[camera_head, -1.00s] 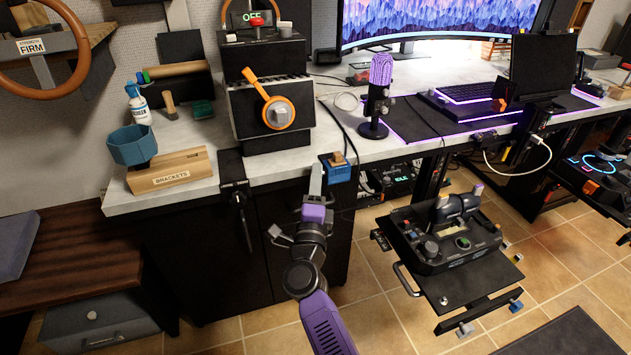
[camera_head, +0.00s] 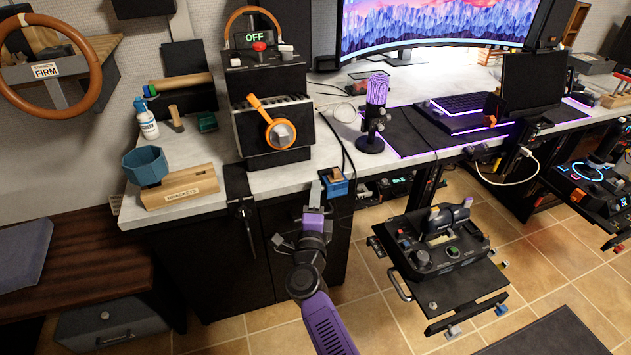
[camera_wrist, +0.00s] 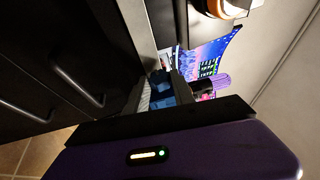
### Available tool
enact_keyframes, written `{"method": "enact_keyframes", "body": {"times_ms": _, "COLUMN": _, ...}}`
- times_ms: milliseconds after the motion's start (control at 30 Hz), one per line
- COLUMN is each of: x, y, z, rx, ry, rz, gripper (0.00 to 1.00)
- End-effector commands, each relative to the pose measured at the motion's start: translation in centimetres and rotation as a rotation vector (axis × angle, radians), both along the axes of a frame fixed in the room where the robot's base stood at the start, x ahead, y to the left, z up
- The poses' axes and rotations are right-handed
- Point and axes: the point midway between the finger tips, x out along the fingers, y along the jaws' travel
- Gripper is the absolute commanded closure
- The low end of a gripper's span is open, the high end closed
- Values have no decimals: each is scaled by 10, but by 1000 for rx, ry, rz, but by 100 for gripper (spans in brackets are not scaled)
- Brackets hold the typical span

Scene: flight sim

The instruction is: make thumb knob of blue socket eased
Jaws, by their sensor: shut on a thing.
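The blue socket (camera_head: 336,187) is a small blue block at the front edge of the grey bench, with a tan piece (camera_head: 338,174) in its top. My gripper (camera_head: 314,190) reaches up to the left side of the socket, with its purple body below the bench edge. Its fingers are shut at the socket's near left side, where the thumb knob sits; the fingers hide the knob. In the wrist view the blue socket (camera_wrist: 162,92) shows just beyond and between the finger ends.
A black machine with an orange lever (camera_head: 270,125) stands behind on the bench. A black clamp (camera_head: 237,185) hangs on the bench edge to the left. A microphone (camera_head: 374,110) stands right of the socket. A control panel (camera_head: 437,245) sits low at right. Tiled floor between is open.

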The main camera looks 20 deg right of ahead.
Motion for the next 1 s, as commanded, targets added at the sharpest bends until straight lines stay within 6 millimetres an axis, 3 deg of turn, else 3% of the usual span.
{"method": "enact_keyframes", "body": {"times_ms": 33, "x": 0, "y": 1, "z": 10, "rx": 0, "ry": 24, "rz": 3, "gripper": 100}}
{"method": "enact_keyframes", "body": {"times_ms": 1000, "x": 1, "y": 2, "z": 17, "rx": 3, "ry": 446, "rz": 3, "gripper": 100}}
